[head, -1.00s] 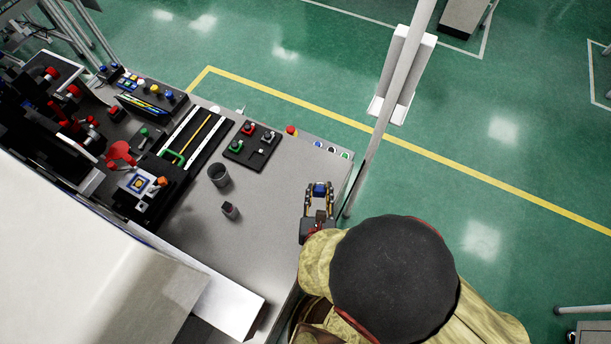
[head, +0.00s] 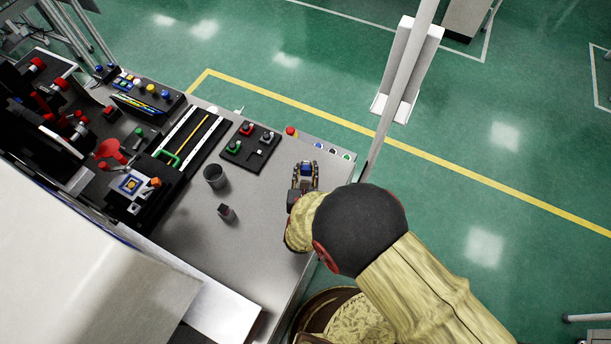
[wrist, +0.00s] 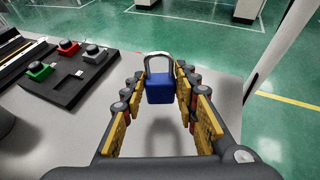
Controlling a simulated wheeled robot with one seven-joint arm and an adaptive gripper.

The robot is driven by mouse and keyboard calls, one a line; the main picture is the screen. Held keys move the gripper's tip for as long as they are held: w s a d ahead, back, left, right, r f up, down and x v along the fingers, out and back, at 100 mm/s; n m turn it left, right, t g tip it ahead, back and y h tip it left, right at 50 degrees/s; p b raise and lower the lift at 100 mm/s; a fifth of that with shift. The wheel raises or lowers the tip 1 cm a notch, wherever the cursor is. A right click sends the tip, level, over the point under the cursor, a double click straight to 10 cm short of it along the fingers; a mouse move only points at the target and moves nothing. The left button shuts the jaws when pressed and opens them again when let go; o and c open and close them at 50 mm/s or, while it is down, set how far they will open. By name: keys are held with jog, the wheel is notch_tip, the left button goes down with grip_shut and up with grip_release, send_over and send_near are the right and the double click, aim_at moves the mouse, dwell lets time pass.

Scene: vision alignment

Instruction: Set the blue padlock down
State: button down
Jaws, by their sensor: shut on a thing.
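The blue padlock (wrist: 160,88) with its grey shackle is upright between the fingertips of my gripper (wrist: 161,92) in the wrist view. My gripper is shut on it. In the head view the padlock (head: 306,169) shows as a small blue spot at the tips of my gripper (head: 305,172), over the right part of the grey table (head: 262,215). A shadow lies on the table below the gripper in the wrist view. I cannot tell whether the padlock's underside touches the table.
A dark cup (head: 214,175) and a small dark block (head: 226,212) stand on the table. Several coloured discs (head: 333,150) line the far right edge. Bare table lies around the block.

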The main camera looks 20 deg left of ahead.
aim_at(305, 175)
jog(key=shift+w+a+f+b, duration=0.15)
jog(key=shift+f+b, duration=0.15)
jog(key=shift+f, duration=0.65)
jog(key=shift+w+f+b, duration=0.1)
jog(key=shift+f+b, duration=0.2)
jog(key=shift+f, duration=0.65)
jog(key=c, duration=1.4)
grip_release()
jog(key=shift+f, duration=0.1)
jog(key=shift+s+r, duration=0.3)
jog(key=shift+r, duration=0.05)
jog(key=p+v, duration=0.3)
jog(key=v, duration=0.8)
jog(key=shift+s, duration=0.2)
